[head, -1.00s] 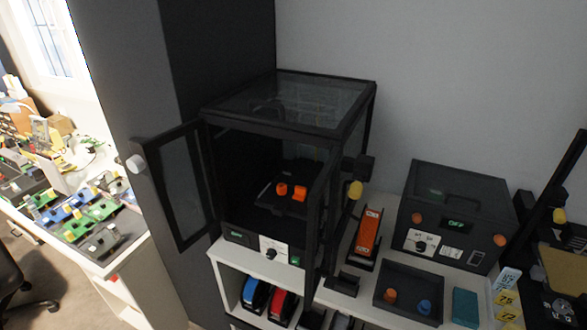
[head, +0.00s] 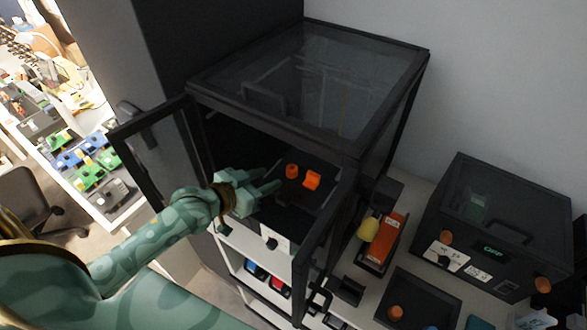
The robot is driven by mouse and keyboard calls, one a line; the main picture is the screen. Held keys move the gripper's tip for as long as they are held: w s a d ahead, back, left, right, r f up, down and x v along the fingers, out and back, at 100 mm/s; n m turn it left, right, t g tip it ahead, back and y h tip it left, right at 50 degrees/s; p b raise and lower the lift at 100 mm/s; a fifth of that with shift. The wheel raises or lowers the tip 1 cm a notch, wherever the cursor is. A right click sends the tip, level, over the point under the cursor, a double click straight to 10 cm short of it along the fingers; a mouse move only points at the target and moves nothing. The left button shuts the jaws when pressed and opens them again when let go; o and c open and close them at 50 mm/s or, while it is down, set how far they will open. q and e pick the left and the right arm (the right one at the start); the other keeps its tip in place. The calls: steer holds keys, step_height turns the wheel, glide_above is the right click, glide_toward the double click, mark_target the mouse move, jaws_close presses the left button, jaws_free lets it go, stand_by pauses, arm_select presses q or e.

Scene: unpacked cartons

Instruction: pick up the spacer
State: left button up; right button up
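Two small orange parts stand on the dark bed inside the open black enclosure: a round, cylinder-like one (head: 292,170) and a blockier one (head: 312,181) just right of it. I take the round one for the spacer, but cannot be certain which it is. My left gripper (head: 273,186) reaches in through the front opening, just left of and in front of both parts. Its fingers look apart and hold nothing. It appears not to touch either part. My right gripper is not in view.
The enclosure's glazed door (head: 150,150) stands open at the left, beside my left arm. The enclosure frame (head: 345,165) edges the opening. At right are an orange spool holder (head: 381,240), a dark box (head: 497,225) and a tray (head: 440,300).

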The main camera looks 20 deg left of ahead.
mark_target(291, 169)
arm_select(q)
steer(key=x, duration=0.5)
steer(key=shift+w+f, duration=0.15)
steer(key=shift+w, duration=0.15)
steer(key=shift+w+d, duration=0.1)
steer(key=shift+w, duration=0.05)
steer(key=x, duration=0.1)
steer(key=b+x, duration=0.1)
steer(key=x, duration=0.3)
steer(key=shift+f, duration=0.3)
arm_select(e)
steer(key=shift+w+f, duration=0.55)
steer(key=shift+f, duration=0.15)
arm_select(q)
steer(key=c, duration=0.7)
